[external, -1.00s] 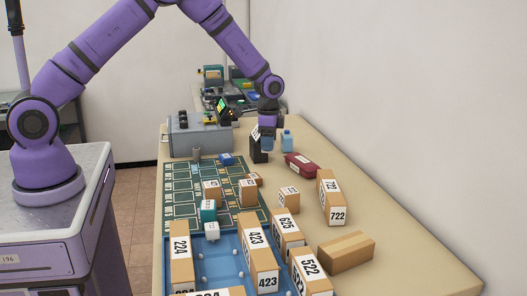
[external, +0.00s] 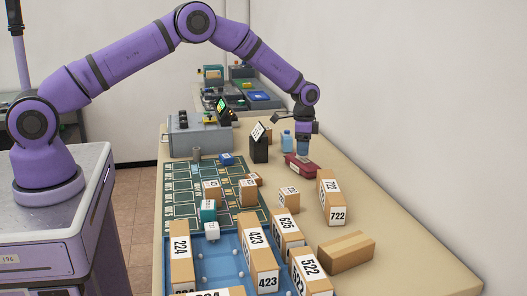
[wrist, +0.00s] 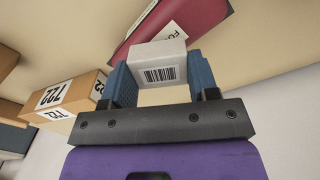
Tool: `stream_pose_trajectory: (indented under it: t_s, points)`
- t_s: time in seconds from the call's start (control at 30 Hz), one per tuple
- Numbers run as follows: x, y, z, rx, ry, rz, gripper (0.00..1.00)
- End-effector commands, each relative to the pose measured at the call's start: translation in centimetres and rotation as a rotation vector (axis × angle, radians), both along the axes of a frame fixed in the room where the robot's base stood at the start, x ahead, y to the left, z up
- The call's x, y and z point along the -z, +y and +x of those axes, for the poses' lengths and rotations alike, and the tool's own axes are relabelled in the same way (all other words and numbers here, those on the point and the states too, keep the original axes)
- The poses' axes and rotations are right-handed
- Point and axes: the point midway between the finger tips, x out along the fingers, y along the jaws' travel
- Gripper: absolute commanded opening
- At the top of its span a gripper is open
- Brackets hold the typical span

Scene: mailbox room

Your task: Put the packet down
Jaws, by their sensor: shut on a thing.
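My gripper (external: 305,152) points down over the back right part of the table. In the wrist view, its two blue fingers (wrist: 161,80) are shut on a small white packet (wrist: 158,62) with a barcode on its face. The packet is hard to make out in the external view. A dark red box (external: 300,170) lies on the table just below the gripper. It also shows behind the packet in the wrist view (wrist: 190,22). I cannot tell whether the packet touches the red box.
A blue bottle (external: 286,141) and a black stand with a white label (external: 259,148) are left of my gripper. A tall 722 carton (external: 331,197) stands in front. A blue tray (external: 201,246) and more cartons lie nearer.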

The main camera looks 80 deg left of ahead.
Motion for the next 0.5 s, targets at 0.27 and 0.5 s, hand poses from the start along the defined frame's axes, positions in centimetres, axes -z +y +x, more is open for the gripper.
stream_pose_trajectory:
  t_s: [0.27, 0.5]
  points:
    - [1.42, 0.01, 0.03, 0.0, -0.002, 0.0, 0.3]
    - [1.72, 0.02, 0.01, 0.0, -0.001, 0.001, 0.57]
